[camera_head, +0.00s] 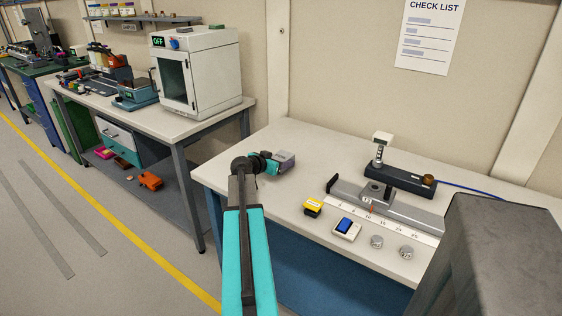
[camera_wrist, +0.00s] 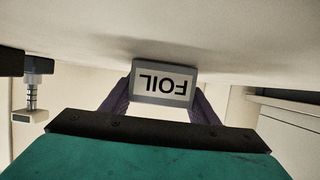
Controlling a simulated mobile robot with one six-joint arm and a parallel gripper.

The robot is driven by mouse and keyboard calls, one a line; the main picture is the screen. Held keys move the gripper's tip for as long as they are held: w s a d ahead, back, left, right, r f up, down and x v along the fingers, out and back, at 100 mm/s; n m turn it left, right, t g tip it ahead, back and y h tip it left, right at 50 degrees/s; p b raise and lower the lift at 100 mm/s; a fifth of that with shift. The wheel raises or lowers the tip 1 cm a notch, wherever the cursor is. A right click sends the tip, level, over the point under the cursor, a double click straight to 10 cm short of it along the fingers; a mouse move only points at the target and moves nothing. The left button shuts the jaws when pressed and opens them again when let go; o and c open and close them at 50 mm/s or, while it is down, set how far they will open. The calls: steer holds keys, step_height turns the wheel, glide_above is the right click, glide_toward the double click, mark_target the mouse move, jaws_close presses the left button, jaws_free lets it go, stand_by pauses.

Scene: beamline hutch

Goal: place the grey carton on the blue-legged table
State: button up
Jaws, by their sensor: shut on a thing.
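The grey carton (camera_wrist: 165,68) has a pale label reading FOIL, upside down in the wrist view. My gripper (camera_head: 284,162) is shut on it, with a dark purple finger on each side. In the head view the gripper is over the left back part of the white-topped table (camera_head: 262,200) with blue below. In the wrist view the carton is close against the tabletop, with a soft shadow beside it. I cannot tell whether it touches. In the head view the carton is small and hard to separate from the fingers.
A grey rail device (camera_head: 400,210), a yellow block (camera_head: 313,207), a blue-switch box (camera_head: 347,228) and two round metal pieces (camera_head: 376,242) stand to the right. The tabletop around my gripper is clear. Another bench (camera_head: 130,120) with a white oven (camera_head: 205,75) is at left.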

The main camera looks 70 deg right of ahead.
steer(key=shift+f, duration=0.1)
steer(key=o, duration=1.2)
steer(key=shift+c, duration=0.2)
steer(key=b+v, duration=0.1)
steer(key=v, duration=1.1)
